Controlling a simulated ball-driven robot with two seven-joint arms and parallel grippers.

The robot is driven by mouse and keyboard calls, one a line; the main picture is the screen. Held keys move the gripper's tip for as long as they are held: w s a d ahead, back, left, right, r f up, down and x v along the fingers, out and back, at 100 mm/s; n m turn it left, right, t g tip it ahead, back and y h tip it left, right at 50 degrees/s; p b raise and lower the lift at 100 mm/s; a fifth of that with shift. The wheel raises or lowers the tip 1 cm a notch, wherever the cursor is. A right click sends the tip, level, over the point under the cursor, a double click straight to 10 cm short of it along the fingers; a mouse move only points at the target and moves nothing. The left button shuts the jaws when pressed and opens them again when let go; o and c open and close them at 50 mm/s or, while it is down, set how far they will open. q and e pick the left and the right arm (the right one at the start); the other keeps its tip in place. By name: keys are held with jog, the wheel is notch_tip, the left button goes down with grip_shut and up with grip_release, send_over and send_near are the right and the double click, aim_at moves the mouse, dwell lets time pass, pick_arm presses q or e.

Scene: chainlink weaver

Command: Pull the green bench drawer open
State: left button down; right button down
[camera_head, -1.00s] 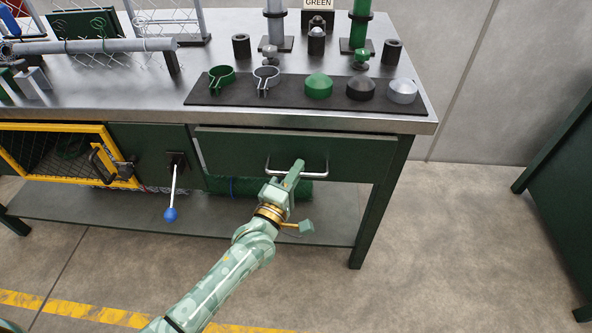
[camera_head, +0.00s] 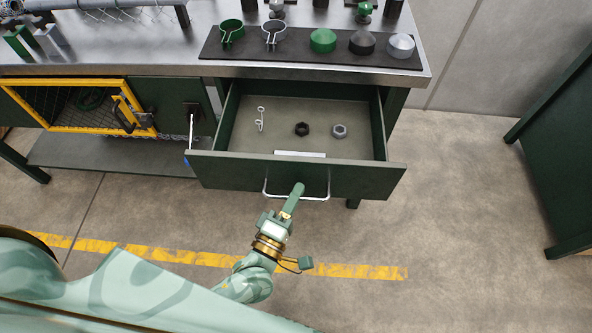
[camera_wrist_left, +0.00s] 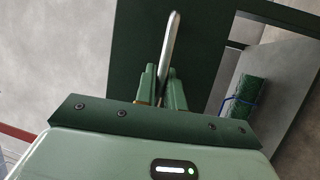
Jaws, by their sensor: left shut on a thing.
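The green bench drawer (camera_head: 240,174) stands pulled out from under the metal benchtop, its inside in view. A pale metal bar handle (camera_head: 318,198) runs across its front. My left gripper (camera_head: 298,190) is shut on this handle near its middle. In the left wrist view the handle (camera_wrist_left: 171,45) passes between the two fingers (camera_wrist_left: 162,85) of my left gripper. Inside the drawer lie a dark nut (camera_head: 302,129), a grey nut (camera_head: 340,131), a small wire clip (camera_head: 261,119) and a white strip near the front. My right gripper is not in view.
A yellow-framed mesh door (camera_head: 70,103) is to the left of the drawer. A black mat (camera_head: 215,47) with clamps and caps lies on the benchtop. A dark green cabinet (camera_head: 560,150) stands at the right. The floor before the drawer is clear apart from my arm.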

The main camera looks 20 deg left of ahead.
pick_arm(q)
jog(key=shift+s+d, duration=0.2)
jog(key=shift+s, duration=0.4)
jog(key=shift+s+d, duration=0.15)
jog(key=shift+s, duration=0.45)
jog(key=c, duration=1.5)
grip_release()
jog(key=p+v, duration=0.1)
jog(key=v, duration=1.5)
jog(key=shift+s, duration=0.15)
jog(key=shift+f, duration=0.1)
